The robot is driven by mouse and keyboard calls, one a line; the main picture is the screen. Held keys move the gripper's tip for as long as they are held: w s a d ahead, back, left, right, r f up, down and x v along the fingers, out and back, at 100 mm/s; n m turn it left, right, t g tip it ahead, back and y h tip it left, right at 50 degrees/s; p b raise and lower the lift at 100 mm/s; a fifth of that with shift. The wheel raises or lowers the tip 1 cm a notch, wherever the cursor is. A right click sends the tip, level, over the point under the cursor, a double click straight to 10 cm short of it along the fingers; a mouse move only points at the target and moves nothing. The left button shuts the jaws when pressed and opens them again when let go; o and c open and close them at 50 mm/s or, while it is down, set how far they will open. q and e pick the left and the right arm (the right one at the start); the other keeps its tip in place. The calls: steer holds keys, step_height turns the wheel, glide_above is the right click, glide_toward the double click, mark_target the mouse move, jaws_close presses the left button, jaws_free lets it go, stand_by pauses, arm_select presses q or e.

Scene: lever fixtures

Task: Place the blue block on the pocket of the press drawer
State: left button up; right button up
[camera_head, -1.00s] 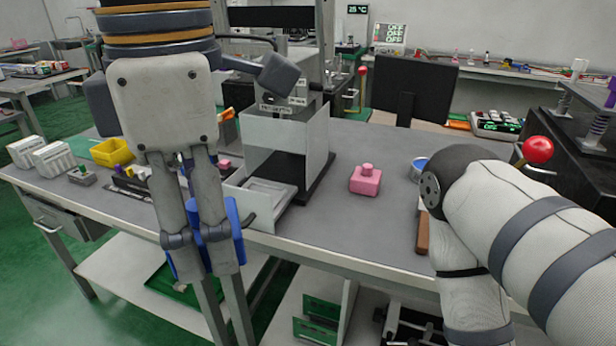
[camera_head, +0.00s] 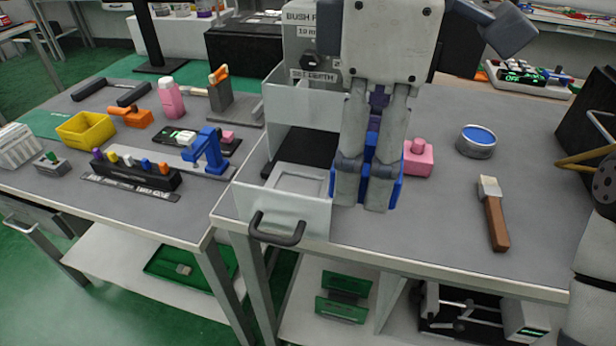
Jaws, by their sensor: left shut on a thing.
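The press drawer (camera_head: 258,208) is pulled out at the table's front edge, with a black handle (camera_head: 277,231) on its white front. Its pocket, a pale square recess (camera_head: 298,181), faces up and looks empty where it shows. My left gripper (camera_head: 363,198) points down, shut on the blue block (camera_head: 396,190), which shows between and on both sides of its fingers. The block is just right of the drawer and partly overlaps its right side in the picture. I cannot tell its height above the table. My right gripper is out of view; part of that arm shows at the right edge.
A pink block (camera_head: 419,159) stands close behind and right of the blue block. A brush (camera_head: 494,213) and a round blue-topped tin (camera_head: 476,141) lie further right. The press body (camera_head: 302,40) stands behind the drawer. A blue clamp-like fixture (camera_head: 206,152) is left of it.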

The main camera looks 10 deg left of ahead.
arm_select(q)
steer(key=w+a+f, duration=0.5)
steer(key=w+a, duration=0.2)
steer(key=b, duration=0.1)
glide_above(296, 184)
steer(key=s, duration=0.2)
steer(key=f, duration=0.5)
steer(key=shift+w+d, duration=0.1)
steer(key=shift+d, duration=0.2)
step_height(296, 184, down, 3)
steer(key=shift+r, duration=0.1)
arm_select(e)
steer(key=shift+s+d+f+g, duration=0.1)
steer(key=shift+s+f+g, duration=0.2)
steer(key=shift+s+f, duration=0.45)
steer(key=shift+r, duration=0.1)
arm_select(q)
steer(key=shift+f, duration=0.7)
steer(key=o, duration=1.5)
steer(key=shift+f, duration=0.3)
